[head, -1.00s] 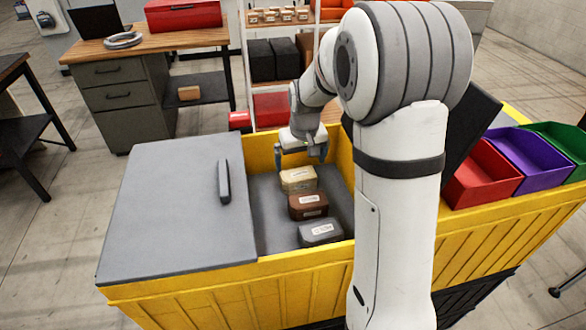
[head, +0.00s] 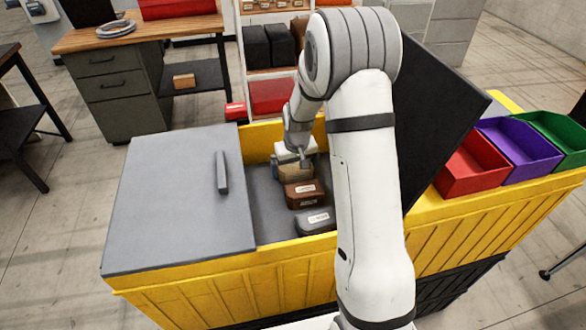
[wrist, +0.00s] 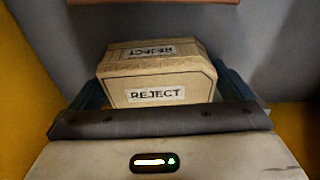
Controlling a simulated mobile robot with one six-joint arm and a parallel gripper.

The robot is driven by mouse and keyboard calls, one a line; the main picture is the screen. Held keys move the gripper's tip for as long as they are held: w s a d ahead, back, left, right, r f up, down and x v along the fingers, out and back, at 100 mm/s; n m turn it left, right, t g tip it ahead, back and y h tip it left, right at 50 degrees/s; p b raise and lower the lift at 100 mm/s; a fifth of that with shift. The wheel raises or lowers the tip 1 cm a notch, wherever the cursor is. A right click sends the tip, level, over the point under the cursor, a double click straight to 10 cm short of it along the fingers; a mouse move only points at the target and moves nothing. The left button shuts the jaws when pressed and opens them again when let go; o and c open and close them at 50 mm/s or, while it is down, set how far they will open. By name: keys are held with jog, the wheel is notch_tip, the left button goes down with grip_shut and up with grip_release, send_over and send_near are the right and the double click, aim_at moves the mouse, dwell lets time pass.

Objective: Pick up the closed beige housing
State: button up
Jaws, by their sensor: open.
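The closed beige housing (head: 296,173) sits on the grey floor of the yellow bin (head: 262,133), at the far end of a row. In the wrist view the beige housing (wrist: 156,75) carries labels reading "REJECT" on its top and near side. My gripper (head: 292,165) is at the housing, and in the wrist view its fingers (wrist: 160,95) show at the left and right of it. The jaws are open. The fingertips are partly hidden, and I cannot tell whether they touch the housing.
A brown housing (head: 304,195) and a grey housing (head: 315,221) stand nearer in the same bin. A grey lid panel (head: 175,200) lies to the left and a dark raised panel (head: 440,110) stands right. Red (head: 468,165), purple (head: 520,147) and green trays (head: 558,138) are at the right.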

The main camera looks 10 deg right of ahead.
jog(key=c, duration=0.8)
